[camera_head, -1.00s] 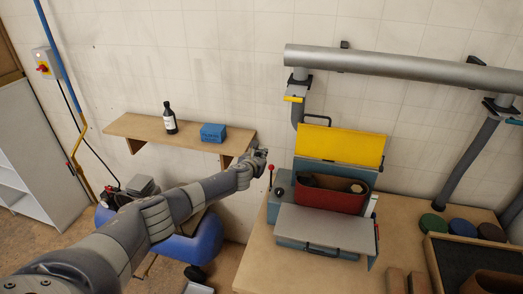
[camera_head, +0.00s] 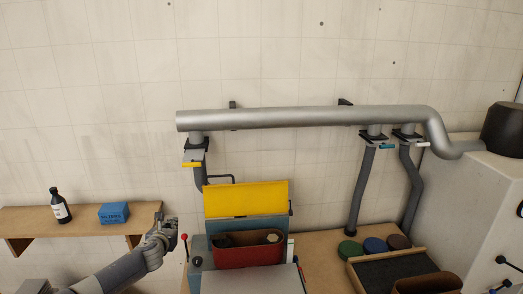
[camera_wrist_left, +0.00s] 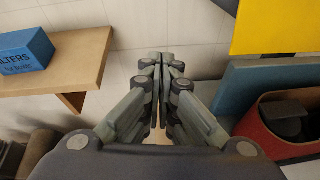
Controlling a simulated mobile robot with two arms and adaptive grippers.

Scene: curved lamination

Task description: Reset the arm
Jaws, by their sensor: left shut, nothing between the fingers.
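My left gripper (camera_head: 169,226) is at the lower left of the head view, between the wall shelf and the machine with the raised yellow cover. It points toward the wall. In the left wrist view its fingers (camera_wrist_left: 163,60) are together and empty, with the wall behind them. Most of the left arm is below the head view's lower edge. My right gripper is not in view.
The wooden shelf (camera_head: 80,217) holds a dark bottle (camera_head: 60,206) and a blue box (camera_head: 114,213). The yellow cover (camera_head: 246,203) and red belt part (camera_head: 250,254) stand right of the gripper. A grey pipe (camera_head: 300,118) runs above. Coloured discs (camera_head: 350,249) lie on the bench.

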